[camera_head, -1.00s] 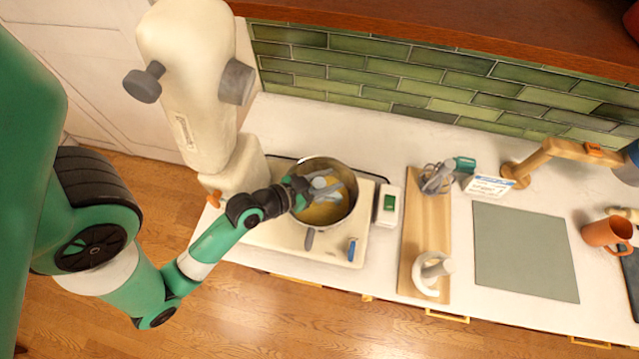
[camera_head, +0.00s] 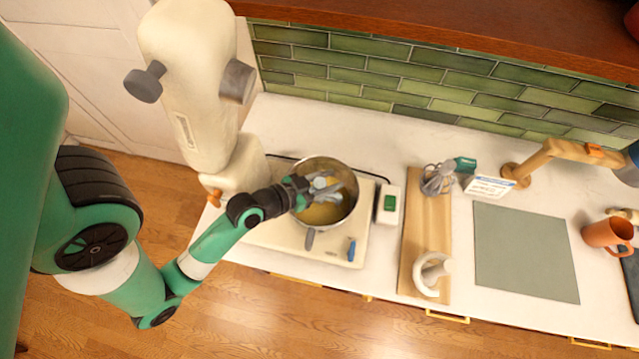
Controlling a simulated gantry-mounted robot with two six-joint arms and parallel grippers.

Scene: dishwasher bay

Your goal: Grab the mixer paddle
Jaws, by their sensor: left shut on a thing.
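The mixer paddle (camera_head: 319,183) is a small pale grey piece inside the steel bowl (camera_head: 351,171), largely hidden by my fingers. My left gripper (camera_head: 328,190) reaches into the bowl from the left, over yellowish contents, and is shut on the paddle. The bowl sits on the cream mixer base (camera_head: 275,236), and the tall cream mixer head (camera_head: 190,90) is tilted up behind my arm. My right gripper is out of view.
A wooden board (camera_head: 426,215) to the right holds a whisk-like tool (camera_head: 437,179) and a white ring-shaped piece (camera_head: 431,274). Beyond lie a grey-green mat (camera_head: 525,250), a small sign (camera_head: 489,187) and an orange mug (camera_head: 607,234). The mat is bare.

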